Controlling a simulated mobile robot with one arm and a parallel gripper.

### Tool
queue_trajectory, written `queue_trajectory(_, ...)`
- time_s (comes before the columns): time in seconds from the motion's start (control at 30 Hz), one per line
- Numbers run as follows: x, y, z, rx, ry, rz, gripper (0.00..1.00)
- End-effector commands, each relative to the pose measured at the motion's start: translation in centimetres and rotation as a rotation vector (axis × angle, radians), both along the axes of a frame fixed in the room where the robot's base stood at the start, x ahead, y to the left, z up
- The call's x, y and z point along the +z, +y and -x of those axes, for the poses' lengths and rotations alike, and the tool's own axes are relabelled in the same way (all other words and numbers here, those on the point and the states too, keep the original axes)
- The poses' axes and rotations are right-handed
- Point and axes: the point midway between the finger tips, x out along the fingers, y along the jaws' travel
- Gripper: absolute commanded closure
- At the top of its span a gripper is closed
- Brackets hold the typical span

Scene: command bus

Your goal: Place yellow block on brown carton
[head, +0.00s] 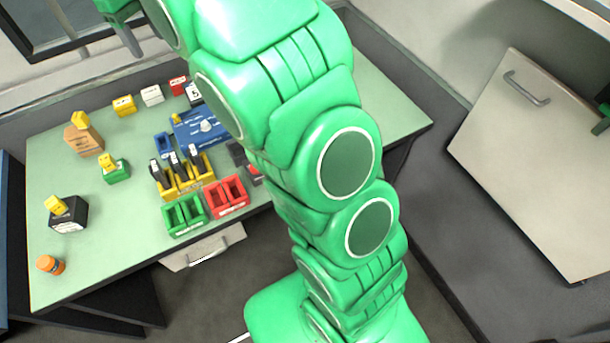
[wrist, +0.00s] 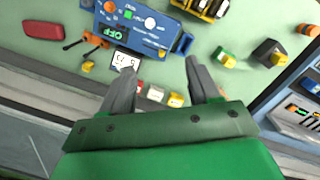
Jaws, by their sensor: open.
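In the head view a small yellow block (head: 80,118) sits on top of the brown carton (head: 86,141) at the back left of the table. Other yellow blocks sit on a green carton (head: 117,173) and on a black carton (head: 70,215). My gripper (head: 128,42) shows only partly, at the top left past the table's back edge. In the wrist view my gripper (wrist: 160,62) is open, with nothing between its fingers. The brown carton is not clear there; the right finger may hide it.
Yellow (head: 123,105), white (head: 152,95) and red (head: 178,86) blocks stand along the back edge. A blue device (head: 203,128), green bins (head: 185,215) and red bins (head: 227,197) fill the middle. My arm covers part of the table's right side.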

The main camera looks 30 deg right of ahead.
Motion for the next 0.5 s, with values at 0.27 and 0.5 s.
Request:
queue_trajectory(0.27, 1.0, -4.1, 6.1, -0.108, 0.011, 0.001, 0.39)
queue_trajectory(0.5, 1.2, -7.0, 11.6, -0.197, 0.018, 0.000, 0.39)
